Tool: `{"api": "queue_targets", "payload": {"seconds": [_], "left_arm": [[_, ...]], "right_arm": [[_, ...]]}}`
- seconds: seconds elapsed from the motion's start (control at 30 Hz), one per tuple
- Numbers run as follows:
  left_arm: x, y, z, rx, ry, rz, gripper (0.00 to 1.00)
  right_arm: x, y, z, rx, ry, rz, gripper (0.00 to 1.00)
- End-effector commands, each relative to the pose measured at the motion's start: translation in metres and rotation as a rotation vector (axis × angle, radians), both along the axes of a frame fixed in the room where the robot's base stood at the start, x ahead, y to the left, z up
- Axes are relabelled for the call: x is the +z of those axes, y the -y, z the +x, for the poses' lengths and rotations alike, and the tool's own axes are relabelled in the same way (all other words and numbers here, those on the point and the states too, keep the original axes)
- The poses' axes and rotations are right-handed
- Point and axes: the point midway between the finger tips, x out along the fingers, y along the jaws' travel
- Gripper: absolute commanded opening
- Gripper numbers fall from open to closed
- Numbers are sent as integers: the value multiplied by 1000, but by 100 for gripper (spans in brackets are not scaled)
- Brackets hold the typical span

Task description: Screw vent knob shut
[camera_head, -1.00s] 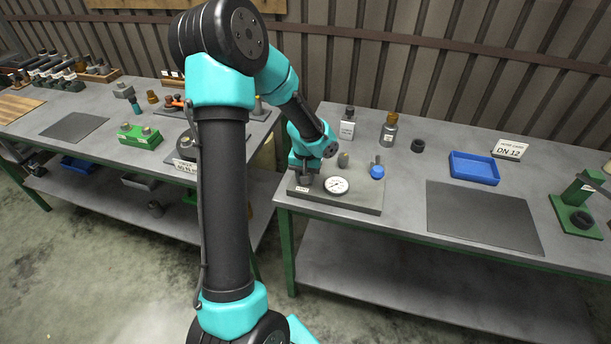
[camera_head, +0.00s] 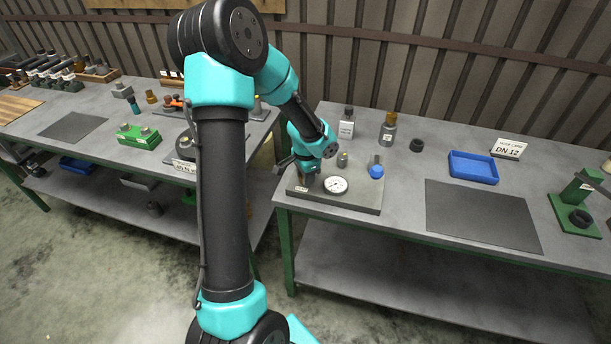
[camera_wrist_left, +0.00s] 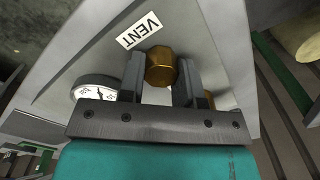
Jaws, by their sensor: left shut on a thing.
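The vent knob is a brass hexagonal piece (camera_wrist_left: 161,66) beside the white VENT label (camera_wrist_left: 142,30) on a grey plate (camera_head: 345,199). My left gripper (camera_wrist_left: 160,78) has its two fingers on opposite sides of the knob and is shut on it. In the head view my left gripper (camera_head: 303,178) points down at the plate's left end, and the knob is hidden there. A round white dial (camera_head: 335,185) sits beside it on the plate. How far the knob is screwed in cannot be told. My right gripper is not in view.
A small metal fitting (camera_head: 342,159) and a blue-based part (camera_head: 376,169) stand on the plate right of the gripper. Bottles (camera_head: 388,130), a black ring (camera_head: 416,145) and a blue tray (camera_head: 473,167) are behind. A dark mat (camera_head: 482,215) lies clear at right.

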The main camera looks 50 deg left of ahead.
Motion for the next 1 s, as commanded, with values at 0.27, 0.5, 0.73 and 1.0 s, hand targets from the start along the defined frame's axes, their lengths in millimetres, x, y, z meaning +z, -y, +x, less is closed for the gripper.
{"api": "queue_targets", "payload": {"seconds": [0.27,0.5,0.73,1.0], "left_arm": [[0,0,0,-117,1,1,8],[0,0,0,-142,1,1,8],[0,0,0,-142,1,1,8],[0,0,0,-140,1,1,54]], "right_arm": [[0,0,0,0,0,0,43],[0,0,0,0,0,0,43],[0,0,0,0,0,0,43],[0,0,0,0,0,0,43]]}}
